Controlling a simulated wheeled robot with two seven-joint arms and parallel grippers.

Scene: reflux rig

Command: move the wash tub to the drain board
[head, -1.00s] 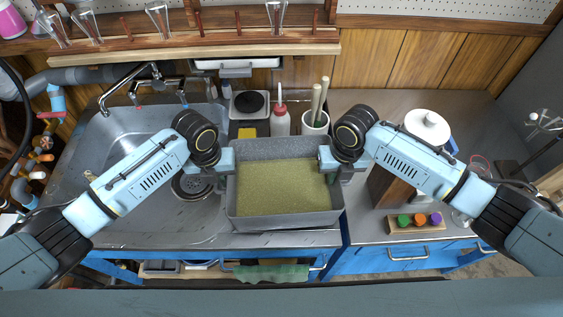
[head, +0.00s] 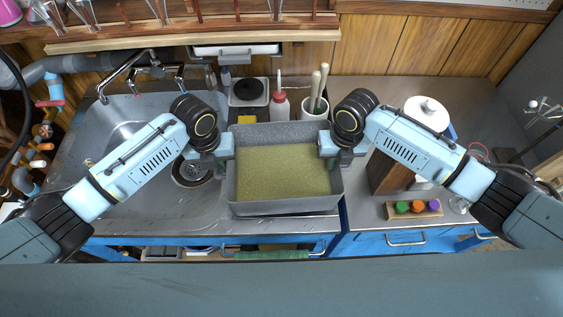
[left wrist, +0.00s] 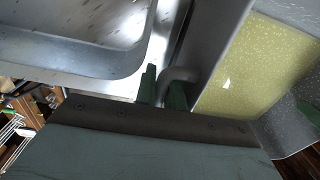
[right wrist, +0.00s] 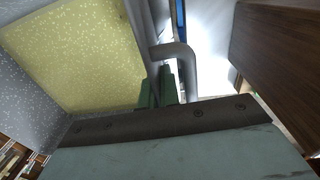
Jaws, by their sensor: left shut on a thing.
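The wash tub (head: 288,207) is a grey speckled rectangular bin with a flat yellow-green fill. It sits level at the right part of the steel sink unit; I cannot tell whether its base touches the surface. My left gripper (head: 227,148) is shut on the bent grey handle at the tub's left side, seen between green fingers in the left wrist view (left wrist: 163,88). The drain board cannot be told apart clearly; the tub covers much of the steel there.
The sink basin (head: 110,150) with its tap (head: 125,75) is to the left. Behind the tub stand a red-capped bottle (head: 281,108) and a white pot with pestles (head: 315,107). A wooden block (head: 390,172) and coloured caps (head: 418,207) are on the right counter.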

